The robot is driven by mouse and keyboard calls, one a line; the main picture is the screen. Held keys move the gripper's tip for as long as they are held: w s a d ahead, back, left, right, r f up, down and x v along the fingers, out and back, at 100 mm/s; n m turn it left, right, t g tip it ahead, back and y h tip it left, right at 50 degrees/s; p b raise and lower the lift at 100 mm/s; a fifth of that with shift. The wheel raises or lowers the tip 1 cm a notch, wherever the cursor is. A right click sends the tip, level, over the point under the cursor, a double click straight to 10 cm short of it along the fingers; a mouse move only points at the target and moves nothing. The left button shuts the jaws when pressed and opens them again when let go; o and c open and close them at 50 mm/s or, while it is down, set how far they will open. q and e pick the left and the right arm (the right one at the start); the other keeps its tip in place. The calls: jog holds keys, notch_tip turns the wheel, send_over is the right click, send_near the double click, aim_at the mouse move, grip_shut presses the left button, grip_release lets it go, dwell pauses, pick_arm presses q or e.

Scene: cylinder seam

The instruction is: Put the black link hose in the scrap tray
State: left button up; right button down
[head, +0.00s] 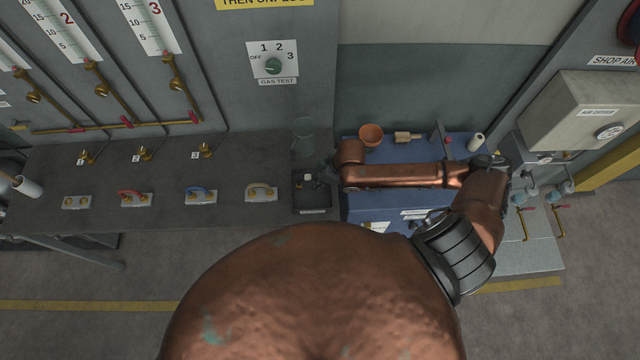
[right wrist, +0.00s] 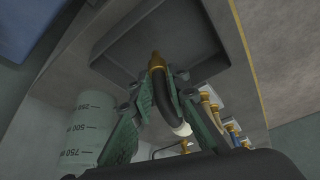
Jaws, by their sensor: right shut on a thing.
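My right gripper (head: 326,174) is over the dark scrap tray (head: 313,208) at the right part of the grey bench. In the right wrist view, its green fingers (right wrist: 162,108) are shut on the black link hose (right wrist: 172,98). The hose is curved, with a brass end and a pale end. The tray (right wrist: 205,35) lies behind the brass end in that view; I cannot tell whether the hose touches it. In the head view the hose is mostly hidden by the gripper. My left gripper is not in view.
A clear graduated beaker (head: 303,132) stands behind the tray and close to the gripper in the wrist view (right wrist: 95,125). A tan-handled piece (head: 261,191) and a blue one (head: 200,195) sit left.

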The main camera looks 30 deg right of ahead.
jog(key=f, duration=0.1)
jog(key=f+p, duration=0.1)
jog(key=f, duration=0.1)
jog(key=shift+d, duration=0.4)
jog(key=shift+f, duration=0.45)
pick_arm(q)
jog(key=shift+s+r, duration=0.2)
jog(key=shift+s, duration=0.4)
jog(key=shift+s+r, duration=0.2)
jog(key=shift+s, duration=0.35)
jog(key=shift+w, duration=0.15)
pick_arm(e)
jog(key=shift+f, duration=0.1)
jog(key=c, duration=1.8)
grip_release()
jog(key=shift+c, duration=0.2)
pick_arm(q)
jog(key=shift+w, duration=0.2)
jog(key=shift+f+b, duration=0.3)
jog(key=shift+b, duration=0.05)
pick_arm(e)
jog(key=v, duration=1.2)
